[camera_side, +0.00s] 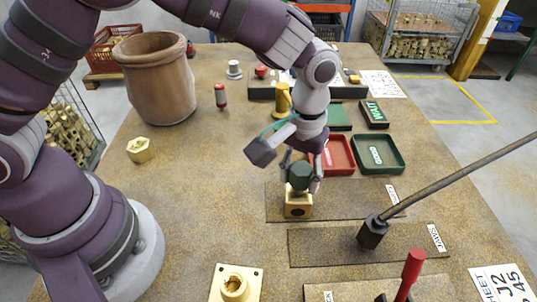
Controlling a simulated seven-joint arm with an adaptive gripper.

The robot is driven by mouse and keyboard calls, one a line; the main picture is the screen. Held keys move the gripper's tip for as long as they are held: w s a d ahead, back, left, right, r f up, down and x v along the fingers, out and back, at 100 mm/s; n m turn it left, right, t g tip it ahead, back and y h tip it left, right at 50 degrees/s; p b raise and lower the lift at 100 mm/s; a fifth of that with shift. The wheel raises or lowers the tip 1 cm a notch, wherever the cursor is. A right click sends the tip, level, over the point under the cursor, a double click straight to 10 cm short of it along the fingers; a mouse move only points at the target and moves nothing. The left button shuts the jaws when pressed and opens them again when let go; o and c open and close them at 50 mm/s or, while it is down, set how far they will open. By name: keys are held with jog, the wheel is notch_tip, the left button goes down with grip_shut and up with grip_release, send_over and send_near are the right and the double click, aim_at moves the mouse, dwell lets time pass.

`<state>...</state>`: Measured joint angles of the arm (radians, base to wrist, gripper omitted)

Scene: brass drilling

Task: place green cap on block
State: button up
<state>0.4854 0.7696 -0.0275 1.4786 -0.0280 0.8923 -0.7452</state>
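The green cap (300,176) is a dark green many-sided piece between the fingers of my gripper (301,181). The fingers stand close against it on both sides and look shut on it. The brass block (298,205), with a dark round hole in its front face, is directly below the cap. The cap's underside is at the block's top; I cannot tell whether it rests there or is just above. The block stands on a dark mat (345,200).
A long rod with a dark hex end (373,232) slants in at the right. A red-handled tool (410,272) and a brass flanged plate (236,285) are at the front. Red (338,168) and green (392,168) trays lie behind. A clay pot (158,85) stands back left.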

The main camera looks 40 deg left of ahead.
aim_at(300, 169)
jog(key=o, duration=0.3)
notch_tip(300, 169, up, 12)
jog(key=s+a+r+m+t, duration=0.1)
jog(key=s+a+r+t, duration=0.3)
jog(key=a, duration=0.6)
jog(key=s+a+f+m+t, duration=0.1)
jog(key=s+a+m, duration=0.1)
jog(key=s+a, duration=0.3)
jog(key=shift+s+f+t, duration=0.25)
jog(key=shift+s+t, duration=0.05)
jog(key=shift+s, duration=0.6)
